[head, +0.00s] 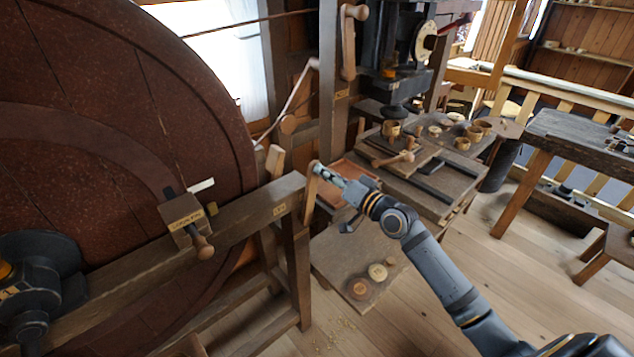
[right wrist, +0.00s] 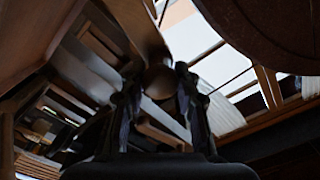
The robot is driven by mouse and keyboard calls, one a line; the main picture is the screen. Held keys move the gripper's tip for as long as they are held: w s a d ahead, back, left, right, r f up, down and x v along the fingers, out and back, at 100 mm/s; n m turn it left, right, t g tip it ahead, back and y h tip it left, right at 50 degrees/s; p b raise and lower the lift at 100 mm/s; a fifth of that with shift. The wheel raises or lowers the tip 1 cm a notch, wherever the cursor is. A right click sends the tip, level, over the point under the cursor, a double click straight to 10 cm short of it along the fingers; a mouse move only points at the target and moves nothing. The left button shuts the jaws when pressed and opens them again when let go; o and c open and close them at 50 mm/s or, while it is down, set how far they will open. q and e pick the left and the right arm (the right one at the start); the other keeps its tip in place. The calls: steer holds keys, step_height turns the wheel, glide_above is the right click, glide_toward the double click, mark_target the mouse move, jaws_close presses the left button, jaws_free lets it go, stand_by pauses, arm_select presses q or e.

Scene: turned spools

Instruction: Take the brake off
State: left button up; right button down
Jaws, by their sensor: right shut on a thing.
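A wooden lever (head: 309,196) stands roughly upright at the right end of the heavy timber beam, beside the big wheel. My right gripper (head: 317,169) is shut on the lever's top end, reaching in from the lower right. In the right wrist view a round brown knob (right wrist: 158,82) sits between my two dark fingers (right wrist: 159,92). The big dark red wheel (head: 90,85) fills the left of the head view. My left gripper is not in view.
Behind my right gripper stands a workbench (head: 437,205) with wooden cups and a press (head: 398,85).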

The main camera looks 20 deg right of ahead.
steer(key=shift+w+d+f+m+b, duration=0.15)
steer(key=shift+w+d+m+b, duration=0.1)
steer(key=shift+d+m, duration=0.15)
steer(key=shift+w+d+f+m+b, duration=0.1)
steer(key=shift+d+f+m+b, duration=0.15)
steer(key=shift+d, duration=0.3)
steer(key=shift+w+d+f+m+b, duration=0.1)
steer(key=shift+w+d+m+b, duration=0.1)
steer(key=shift+d+m+b, duration=0.2)
steer(key=c, duration=1.3)
jaws_free()
steer(key=shift+c, duration=0.2)
steer(key=o, duration=0.4)
steer(key=shift+d, duration=0.2)
steer(key=shift+a, duration=0.1)
step_height(320, 180, up, 10)
